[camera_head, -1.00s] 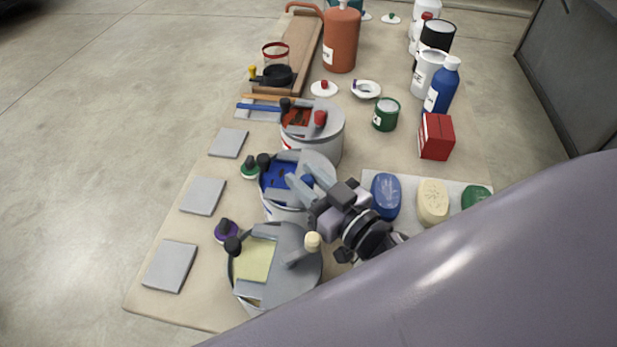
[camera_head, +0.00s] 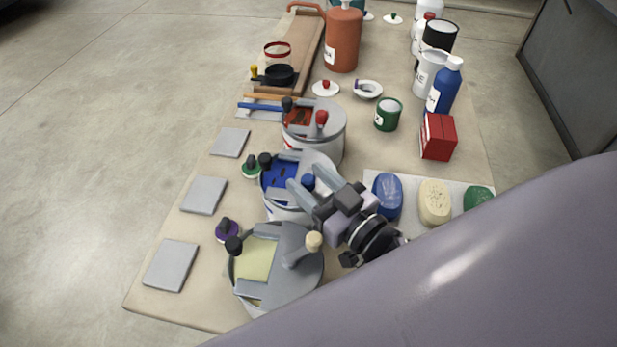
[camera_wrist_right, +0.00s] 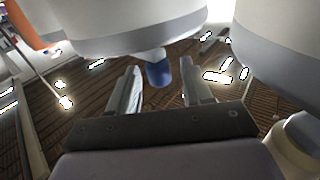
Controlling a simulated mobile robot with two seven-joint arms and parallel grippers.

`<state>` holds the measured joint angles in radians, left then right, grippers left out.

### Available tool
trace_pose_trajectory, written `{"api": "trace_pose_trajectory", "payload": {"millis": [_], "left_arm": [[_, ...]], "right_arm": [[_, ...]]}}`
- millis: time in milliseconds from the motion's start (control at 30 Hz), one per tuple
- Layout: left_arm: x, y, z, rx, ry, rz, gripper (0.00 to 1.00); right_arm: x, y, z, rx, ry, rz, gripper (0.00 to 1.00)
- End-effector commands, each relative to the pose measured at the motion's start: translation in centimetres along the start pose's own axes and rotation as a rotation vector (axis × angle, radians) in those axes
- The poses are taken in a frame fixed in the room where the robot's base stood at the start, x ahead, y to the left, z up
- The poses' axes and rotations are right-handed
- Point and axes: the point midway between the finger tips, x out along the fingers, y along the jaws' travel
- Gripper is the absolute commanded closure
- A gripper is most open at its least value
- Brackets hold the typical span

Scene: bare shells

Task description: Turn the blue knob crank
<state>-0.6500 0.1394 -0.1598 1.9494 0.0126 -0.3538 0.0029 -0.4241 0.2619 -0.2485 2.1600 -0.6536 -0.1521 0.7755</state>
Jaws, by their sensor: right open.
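The blue knob (camera_head: 308,182) sits on the crank of the middle pot (camera_head: 285,208), which has blue contents and a grey lid. My right gripper (camera_head: 309,182) is open, its fingers pointing left with one on each side of the knob. In the right wrist view the blue knob (camera_wrist_right: 158,72) shows between the two open fingertips (camera_wrist_right: 160,72), apart from both. The crank's arm is mostly hidden by the fingers in the head view. My left gripper is not in view.
A pot with a cream knob (camera_head: 314,241) stands close in front, and a pot with a red knob (camera_head: 321,118) stands behind. A tray (camera_head: 412,211) with blue, cream and green blocks lies to the right. Grey tiles (camera_head: 171,266) lie along the left edge.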

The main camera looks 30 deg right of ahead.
Motion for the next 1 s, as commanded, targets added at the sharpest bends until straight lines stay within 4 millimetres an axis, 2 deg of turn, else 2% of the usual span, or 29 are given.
{"api": "trace_pose_trajectory", "payload": {"millis": [300,500,1000], "left_arm": [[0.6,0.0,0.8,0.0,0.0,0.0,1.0],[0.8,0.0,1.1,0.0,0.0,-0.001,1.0],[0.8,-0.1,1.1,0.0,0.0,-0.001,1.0]], "right_arm": [[-4.0,0.0,0.2,0.002,-0.003,0.002,0.5],[-5.6,0.0,0.1,0.001,-0.001,0.002,0.5],[-6.0,0.0,0.0,0.001,0.001,0.001,0.48]]}}
